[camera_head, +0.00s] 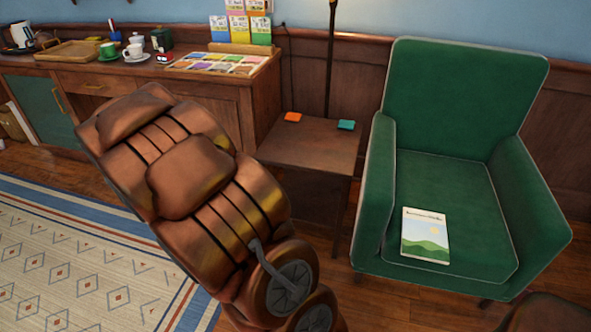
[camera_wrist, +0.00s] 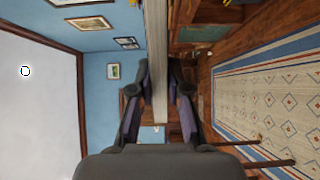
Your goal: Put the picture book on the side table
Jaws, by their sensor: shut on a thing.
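My gripper (camera_wrist: 160,88) is shut on a thin pale slab (camera_wrist: 157,45) in the wrist view. The slab is seen edge-on, with fine lines like page edges; its cover cannot be seen. In the head view the gripper and slab do not show; only my arm does. The brown side table (camera_head: 312,150) stands between the cabinet and the green armchair. An orange block (camera_head: 293,117) and a teal block (camera_head: 346,125) lie near its back edge; its front is bare. A book with green hills on a pale cover (camera_head: 425,235) lies flat on the armchair seat.
The armchair (camera_head: 460,100) stands right of the side table. A thin pole (camera_head: 330,60) rises behind the table. A patterned rug (camera_head: 70,265) covers the left floor.

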